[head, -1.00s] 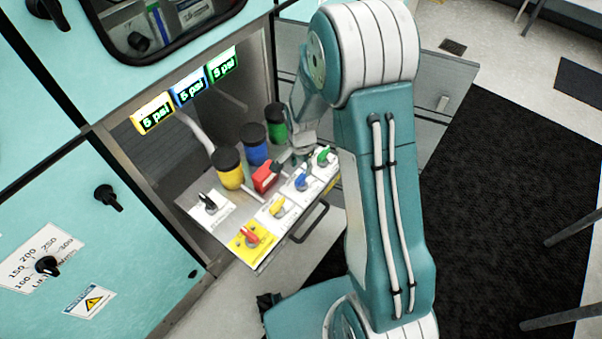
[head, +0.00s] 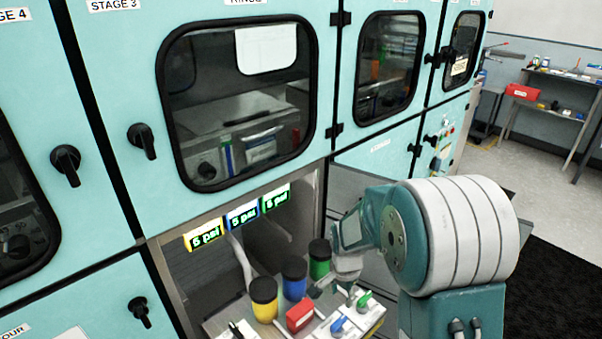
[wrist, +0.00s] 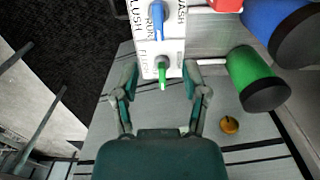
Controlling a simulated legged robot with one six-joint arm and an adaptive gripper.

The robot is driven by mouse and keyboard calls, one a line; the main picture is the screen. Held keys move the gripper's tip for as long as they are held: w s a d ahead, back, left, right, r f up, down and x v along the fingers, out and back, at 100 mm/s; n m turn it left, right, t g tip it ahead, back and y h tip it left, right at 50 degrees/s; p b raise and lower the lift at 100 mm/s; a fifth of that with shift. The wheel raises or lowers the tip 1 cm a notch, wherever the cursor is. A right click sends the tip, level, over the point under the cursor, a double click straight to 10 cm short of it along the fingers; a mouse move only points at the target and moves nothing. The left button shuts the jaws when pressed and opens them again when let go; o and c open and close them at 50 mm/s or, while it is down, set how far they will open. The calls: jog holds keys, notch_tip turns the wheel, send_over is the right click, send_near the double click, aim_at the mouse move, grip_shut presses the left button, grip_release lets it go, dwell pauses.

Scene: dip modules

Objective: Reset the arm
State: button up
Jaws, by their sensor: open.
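My gripper (wrist: 162,88) is open and empty in the wrist view, its two fingers spread on either side of the green valve handle (wrist: 163,78). I cannot tell whether they touch it. In the head view my gripper (head: 335,288) is small and partly hidden by my arm, over the valve panel beside the green-handled valve (head: 364,299). The blue valve handle (head: 338,324) sits to its left, and it also shows at the top of the wrist view (wrist: 156,22).
Yellow (head: 264,300), blue (head: 294,279) and green (head: 319,260) black-capped canisters and a red block (head: 300,316) stand close to my gripper. Three displays (head: 241,216) read 5 psi above. Teal cabinet doors (head: 110,150) rise behind. A dark mat (head: 560,285) lies at right.

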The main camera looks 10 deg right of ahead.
jog(key=s+r+n+t, duration=0.5)
jog(key=s+r+n, duration=0.6)
jog(key=s+r, duration=1)
jog(key=shift+r+t, duration=0.3)
jog(key=shift+r, duration=0.5)
jog(key=shift+w, duration=0.1)
